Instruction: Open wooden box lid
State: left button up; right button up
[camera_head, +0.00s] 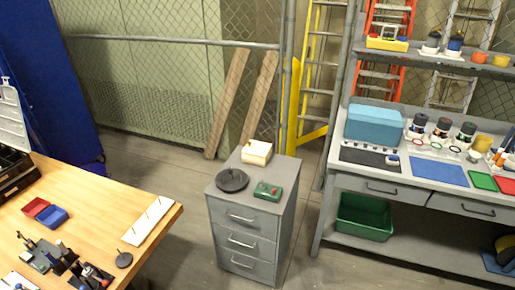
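A small pale wooden box (257,152) stands on top of a grey drawer cabinet (259,197) in the middle of the head view. It has a light top and a small dark mark on its front left side. Its lid looks shut, though the box is small in the picture. Neither of my grippers shows in this view.
A black round object (232,180) and a green device (267,191) share the cabinet top. A wooden table (160,187) with tools is at left. A grey workbench (340,181) with a blue box (374,123) is at right. Floor shows between them.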

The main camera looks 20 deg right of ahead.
aim_at(253, 147)
jog(key=i+l, duration=0.2)
jog(key=i, duration=0.3)
jog(key=i+l+u, duration=0.1)
jog(key=i, duration=0.45)
jog(key=i+l, duration=0.3)
jog(key=i, duration=0.2)
